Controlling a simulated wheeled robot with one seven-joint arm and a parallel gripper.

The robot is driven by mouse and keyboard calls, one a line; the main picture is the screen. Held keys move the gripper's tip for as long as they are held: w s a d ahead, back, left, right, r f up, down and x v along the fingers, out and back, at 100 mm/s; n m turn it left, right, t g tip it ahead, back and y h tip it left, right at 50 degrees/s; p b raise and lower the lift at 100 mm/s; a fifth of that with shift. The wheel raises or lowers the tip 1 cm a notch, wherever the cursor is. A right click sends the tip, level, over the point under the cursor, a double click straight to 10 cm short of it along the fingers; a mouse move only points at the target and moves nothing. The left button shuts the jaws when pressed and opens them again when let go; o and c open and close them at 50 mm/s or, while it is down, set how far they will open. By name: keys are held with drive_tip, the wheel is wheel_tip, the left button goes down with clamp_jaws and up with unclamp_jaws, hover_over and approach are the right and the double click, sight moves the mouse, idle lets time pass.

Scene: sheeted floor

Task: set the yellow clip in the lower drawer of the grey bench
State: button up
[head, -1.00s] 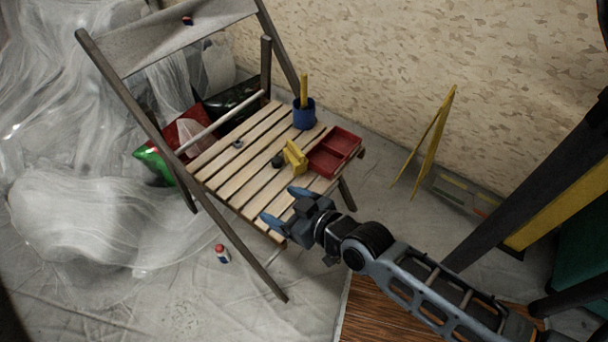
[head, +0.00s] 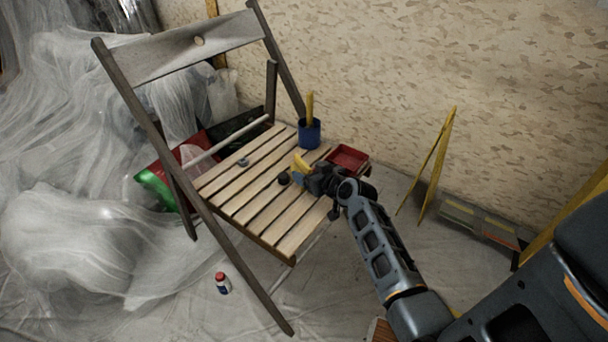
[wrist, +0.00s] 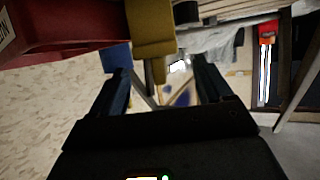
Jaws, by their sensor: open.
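The yellow clip (head: 300,163) sits on the slatted seat of a folding chair (head: 243,190), partly hidden by my gripper. My gripper (head: 304,179) is open, low over the right part of the seat, right up at the clip. In the wrist view the clip (wrist: 151,32) shows at the top, roughly ahead of the gap between the two dark fingers (wrist: 160,76). I cannot tell whether the fingers touch it. The grey bench and its lower drawer are not recognisable in these frames.
A red tray (head: 348,156) lies just right of the clip, and a blue cup (head: 309,134) holding a yellow stick stands behind. A small dark object (head: 284,178) is left of the gripper. A red-capped bottle (head: 222,284) stands on the sheeted floor. A yellow folding stand (head: 437,165) is at right.

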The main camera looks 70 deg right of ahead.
sight(304, 161)
drive_tip(key=shift+b+x, duration=0.4)
drive_tip(key=shift+x, duration=2.35)
drive_tip(key=shift+f, duration=0.1)
drive_tip(key=shift+c, duration=0.4)
drive_tip(key=c, duration=1.2)
drive_tip(key=shift+o, duration=0.2)
drive_tip(key=shift+r, duration=0.6)
drive_tip(key=r, duration=0.1)
drive_tip(key=r+p, duration=0.1)
drive_tip(key=r, duration=0.1)
drive_tip(key=shift+s+d+r+p, duration=0.15)
drive_tip(key=shift+s+r+p, duration=0.1)
drive_tip(key=shift+p, duration=0.05)
drive_tip(key=s+d+r, duration=0.6)
drive_tip(key=s+d, duration=0.1)
drive_tip(key=d, duration=0.1)
drive_tip(key=shift+s+r, duration=0.2)
drive_tip(key=shift+s, duration=0.2)
